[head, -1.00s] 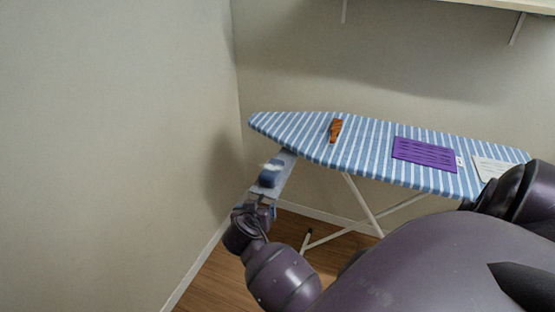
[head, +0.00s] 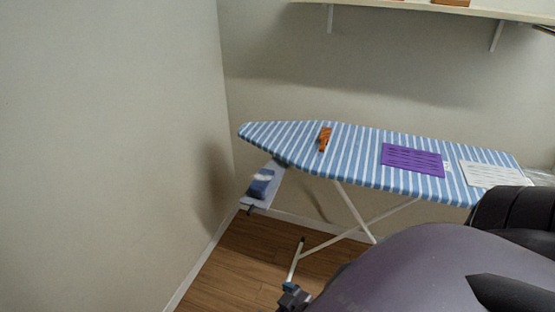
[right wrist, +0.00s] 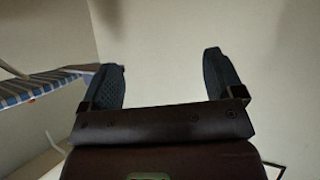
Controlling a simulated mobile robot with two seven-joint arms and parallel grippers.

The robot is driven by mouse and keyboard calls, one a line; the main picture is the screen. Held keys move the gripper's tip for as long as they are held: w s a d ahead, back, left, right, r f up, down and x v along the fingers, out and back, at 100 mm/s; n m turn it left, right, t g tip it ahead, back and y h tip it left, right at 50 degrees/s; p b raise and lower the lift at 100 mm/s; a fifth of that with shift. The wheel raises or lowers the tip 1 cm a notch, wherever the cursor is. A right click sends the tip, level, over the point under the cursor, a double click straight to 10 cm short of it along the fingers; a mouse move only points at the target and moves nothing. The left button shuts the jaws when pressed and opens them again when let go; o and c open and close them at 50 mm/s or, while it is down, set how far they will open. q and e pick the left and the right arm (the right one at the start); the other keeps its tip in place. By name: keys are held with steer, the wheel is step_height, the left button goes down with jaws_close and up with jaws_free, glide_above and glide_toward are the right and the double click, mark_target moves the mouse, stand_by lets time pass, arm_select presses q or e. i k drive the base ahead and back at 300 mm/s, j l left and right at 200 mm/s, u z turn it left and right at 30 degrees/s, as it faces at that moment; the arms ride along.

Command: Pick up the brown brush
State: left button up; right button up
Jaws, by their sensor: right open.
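The brown brush (head: 324,139) is a small, upright-looking orange-brown shape in the head view. It lies on the blue-and-white striped ironing board (head: 350,165), left of the middle and toward the narrow end. My right gripper (right wrist: 165,78) is open and empty in the right wrist view, with two dark fingers wide apart. In the head view, a small part of a gripper, seemingly my right one, shows at the bottom edge, below the board and well away from the brush. My left gripper is not in view.
A blue iron (head: 261,183) sits on the rest at the board's left end. A purple mat (head: 413,160) and a white sheet (head: 490,174) lie on the board to the right. A shelf (head: 400,8) is above. Walls stand left and behind.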

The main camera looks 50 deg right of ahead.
mark_target(325, 134)
steer(key=z, duration=1.8)
